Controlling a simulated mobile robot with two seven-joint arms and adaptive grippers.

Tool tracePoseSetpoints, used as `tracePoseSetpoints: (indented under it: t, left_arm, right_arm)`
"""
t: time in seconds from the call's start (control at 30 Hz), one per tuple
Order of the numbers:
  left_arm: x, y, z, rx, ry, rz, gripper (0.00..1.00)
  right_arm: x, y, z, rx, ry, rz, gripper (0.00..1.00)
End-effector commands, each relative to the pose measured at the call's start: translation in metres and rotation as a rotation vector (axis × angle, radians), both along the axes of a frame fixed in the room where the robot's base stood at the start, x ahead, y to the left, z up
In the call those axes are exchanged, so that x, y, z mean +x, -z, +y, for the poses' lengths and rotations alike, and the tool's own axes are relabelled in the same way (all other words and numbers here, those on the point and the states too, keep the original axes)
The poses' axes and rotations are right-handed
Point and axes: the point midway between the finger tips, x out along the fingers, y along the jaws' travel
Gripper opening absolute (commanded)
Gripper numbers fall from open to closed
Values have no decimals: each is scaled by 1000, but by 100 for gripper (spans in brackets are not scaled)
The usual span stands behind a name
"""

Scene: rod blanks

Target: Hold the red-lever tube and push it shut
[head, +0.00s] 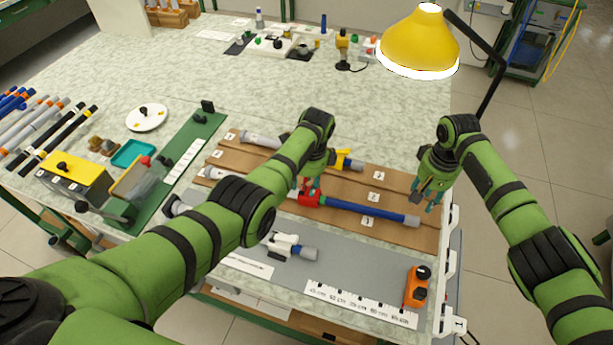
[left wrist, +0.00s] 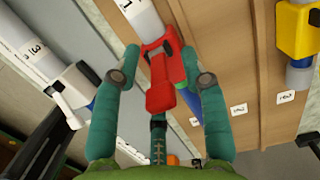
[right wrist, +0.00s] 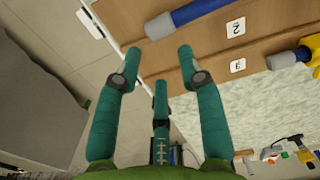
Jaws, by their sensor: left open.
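The red-lever tube (head: 370,209) lies on the brown grooved board, with a white left part, a red clamp, a blue rod and a grey right end cap. My left gripper (head: 311,184) is open above the red clamp. In the left wrist view the red lever (left wrist: 160,88) shows between its two spread fingers (left wrist: 163,75); I cannot tell whether they touch it. My right gripper (head: 430,197) is open and empty, above the board's right edge near the grey cap. The cap and blue rod (right wrist: 200,11) also show ahead of its fingers (right wrist: 158,62) in the right wrist view.
A yellow-lever tube (head: 343,160) lies behind, partly hidden by my left arm. A white-lever tube (head: 290,246) lies in front on the grey mat. A ruler strip (head: 355,304) and an orange block (head: 417,287) are nearer. A yellow lamp (head: 420,40) stands behind right.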

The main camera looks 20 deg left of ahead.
Motion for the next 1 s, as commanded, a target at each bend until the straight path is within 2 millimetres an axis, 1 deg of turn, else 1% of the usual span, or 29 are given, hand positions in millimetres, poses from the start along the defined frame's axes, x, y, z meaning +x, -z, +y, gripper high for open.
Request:
tracePoseSetpoints:
  t: [0.23, 0.27, 0.3, 0.33, 0.37, 0.5, 0.57, 0.6, 0.77, 0.87, 0.97, 1.0]
  left_arm:
    - [0, 0, 0, 0, -1, -1, 44]
    - [0, 0, 0, 0, -1, -1, 36]
    - [0, 0, 0, 0, -1, -1, 20]
    - [0, 0, 0, 0, -1, -1, 8]
    - [0, 0, 0, 0, -1, -1, 0]
    - [0, 0, 0, 0, -1, -1, 0]
    - [0, 0, 0, 0, -1, 0, 0]
    - [0, 0, 0, 0, -1, 0, 0]
    - [0, 1, 0, -1, -1, 0, 0]
    - [0, 1, 0, -1, 0, 0, 0]
    - [0, 1, 0, -1, -1, 1, 0]
    - [0, 1, 0, -1, -1, 1, 0]
  right_arm:
    - [0, 0, 0, 0, 0, 0, 39]
    - [0, 0, 0, 0, 0, 0, 39]
    - [0, 0, 0, 0, 0, 0, 39]
    - [0, 0, 0, 0, 0, 0, 39]
    - [0, 0, 0, 0, 0, 0, 39]
    - [0, 0, 0, 0, 0, 0, 39]
    - [0, 0, 0, 0, 0, 0, 63]
    - [0, 0, 0, 0, 0, 0, 65]
    - [0, 0, 0, 0, -1, 0, 65]
    - [0, 0, -1, -3, -31, -4, 65]
    - [0, 0, -2, -9, -132, -20, 65]
    - [0, 0, -3, -15, -199, -29, 65]
